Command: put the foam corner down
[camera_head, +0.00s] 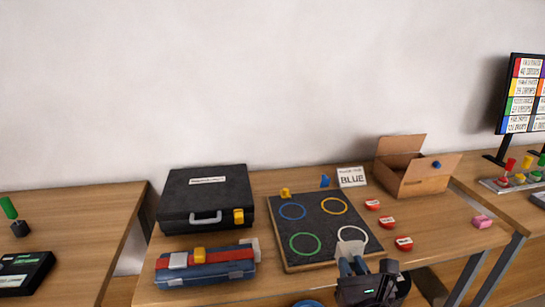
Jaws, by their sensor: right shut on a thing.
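My right gripper (354,268) comes in from the bottom and is shut on a small pale grey-white piece, which looks like the foam corner (351,249). The piece is over the white ring (353,234) at the front right of the dark mesh pad (320,222). The gripper partly hides it, and I cannot tell whether it touches the pad. The pad also bears a green ring (305,256), a blue ring (292,219) and a yellow ring (333,198). My left gripper is not in view.
A black case (205,196) and a blue-red toolbox (206,267) stand left of the pad. Several red discs (388,222) lie to its right.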

